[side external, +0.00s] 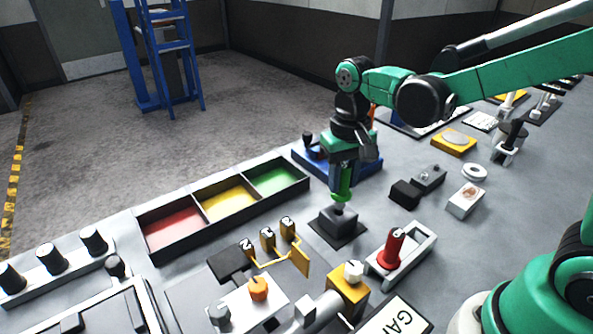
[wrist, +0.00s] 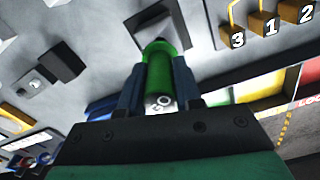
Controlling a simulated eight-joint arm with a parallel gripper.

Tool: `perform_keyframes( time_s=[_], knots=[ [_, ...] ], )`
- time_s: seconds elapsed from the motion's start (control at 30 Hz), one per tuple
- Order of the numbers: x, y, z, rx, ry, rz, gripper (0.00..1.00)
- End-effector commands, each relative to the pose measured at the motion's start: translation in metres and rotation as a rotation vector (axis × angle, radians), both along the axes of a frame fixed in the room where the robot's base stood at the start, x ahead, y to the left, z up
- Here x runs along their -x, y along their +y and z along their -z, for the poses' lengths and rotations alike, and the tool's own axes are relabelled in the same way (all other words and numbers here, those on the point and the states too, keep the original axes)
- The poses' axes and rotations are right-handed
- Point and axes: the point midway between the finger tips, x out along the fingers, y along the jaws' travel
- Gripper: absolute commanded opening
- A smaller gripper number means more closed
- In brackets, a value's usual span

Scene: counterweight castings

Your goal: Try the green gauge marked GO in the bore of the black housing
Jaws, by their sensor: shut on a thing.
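My gripper (side external: 345,176) is shut on the green gauge (side external: 344,188) and holds it upright over the black housing (side external: 338,221). In the wrist view the gauge (wrist: 160,72) sits between my two fingers (wrist: 160,88), with a white GO mark on its near end. The gauge's lower end is at the top of the housing in the side view. I cannot tell whether its tip is inside the bore; the bore is hidden. The housing stands on a dark square plate. In the wrist view the housing (wrist: 153,14) shows beyond the gauge.
A red gauge (side external: 391,250) stands in a grey holder at right front. A black tray (side external: 152,257) with red, yellow and green compartments lies to the left. Yellow numbered tags (side external: 267,240) stand in front of the housing. Small dark blocks (side external: 405,194) lie to its right.

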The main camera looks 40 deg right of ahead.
Motion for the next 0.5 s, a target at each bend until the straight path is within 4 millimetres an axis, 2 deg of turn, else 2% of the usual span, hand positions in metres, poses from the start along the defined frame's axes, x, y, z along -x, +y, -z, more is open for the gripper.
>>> perform_keyframes(
  time_s=[0.5],
  knots=[
    [-0.0004, 0.0000, 0.0065, 0.000, 0.000, 0.000, 0.00]
  ],
)
